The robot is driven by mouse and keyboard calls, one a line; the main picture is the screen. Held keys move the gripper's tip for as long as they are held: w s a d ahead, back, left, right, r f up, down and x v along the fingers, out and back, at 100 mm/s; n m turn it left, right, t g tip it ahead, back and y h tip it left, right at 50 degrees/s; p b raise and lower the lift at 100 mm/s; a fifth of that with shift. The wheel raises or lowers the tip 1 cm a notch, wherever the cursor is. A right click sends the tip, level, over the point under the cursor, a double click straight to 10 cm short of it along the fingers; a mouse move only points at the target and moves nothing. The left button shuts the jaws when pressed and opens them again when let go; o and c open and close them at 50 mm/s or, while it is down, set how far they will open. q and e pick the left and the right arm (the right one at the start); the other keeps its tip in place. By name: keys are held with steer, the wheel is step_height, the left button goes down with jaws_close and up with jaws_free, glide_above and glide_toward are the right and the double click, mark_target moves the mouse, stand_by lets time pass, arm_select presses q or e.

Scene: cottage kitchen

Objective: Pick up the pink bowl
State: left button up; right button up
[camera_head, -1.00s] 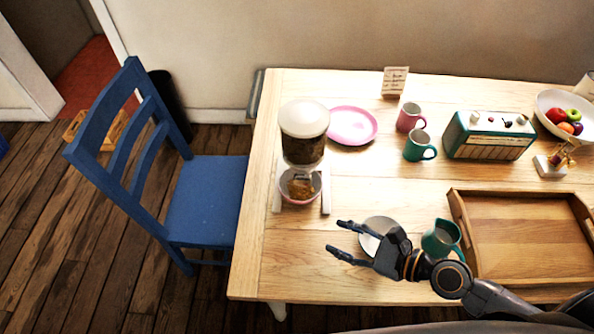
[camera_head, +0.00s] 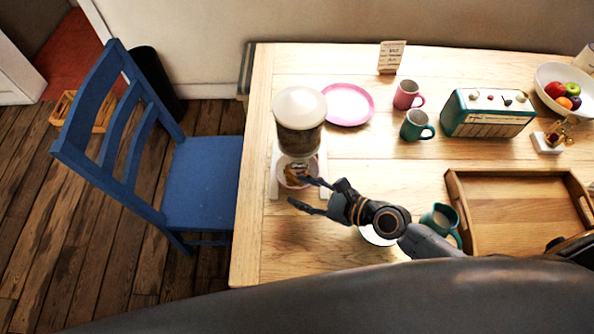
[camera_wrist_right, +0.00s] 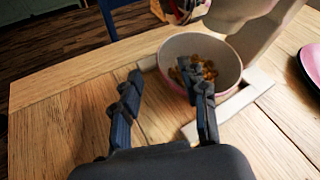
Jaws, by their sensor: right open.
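The pink bowl (camera_head: 283,178) stands under the cereal dispenser (camera_head: 299,122) near the table's left side, with brown cereal in it. In the right wrist view the bowl (camera_wrist_right: 229,62) is just ahead. My right gripper (camera_head: 308,192) is open and empty at the bowl's near right side. In the right wrist view one finger of the gripper (camera_wrist_right: 165,72) overlaps the bowl's opening and the other is outside its left side. I cannot tell whether either finger touches the bowl. My left gripper is not in view.
The dispenser's white base (camera_wrist_right: 258,86) surrounds the bowl's sides. A white plate (camera_head: 376,236) lies partly under my right arm. A teal mug (camera_head: 441,218) and a wooden tray (camera_head: 455,187) are to the right. A pink plate (camera_head: 348,104) lies behind. The table's left front is clear.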

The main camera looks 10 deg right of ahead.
mark_target(284, 184)
steer(key=x, duration=0.5)
steer(key=shift+w+d, duration=0.1)
steer(key=shift+w, duration=0.05)
steer(key=shift+r, duration=0.1)
jaws_close()
